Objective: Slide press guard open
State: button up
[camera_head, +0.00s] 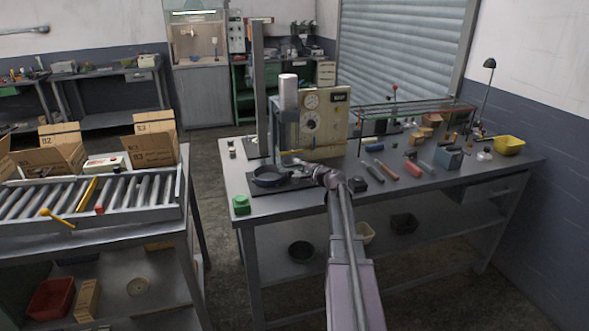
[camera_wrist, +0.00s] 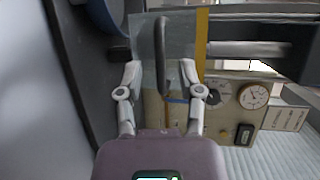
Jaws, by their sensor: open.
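The press (camera_head: 322,128) stands on the bench with a gauge on its beige panel and a white cylinder on top. In the wrist view its guard (camera_wrist: 181,30) is a see-through grey panel with a dark bar handle (camera_wrist: 160,45) and a yellow strip along one edge. My gripper (camera_wrist: 160,70) is open, one finger on each side of the handle, with gaps showing on both sides. A dark blue pan (camera_head: 268,177) sits at the press base; part of it shows in the wrist view (camera_wrist: 104,14). In the head view my gripper (camera_head: 298,172) is beside the pan and hides the handle.
A roller conveyor (camera_head: 120,197) with cardboard boxes stands left, across a floor gap.

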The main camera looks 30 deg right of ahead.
aim_at(291, 160)
jog(key=shift+x, duration=1.3)
grip_shut()
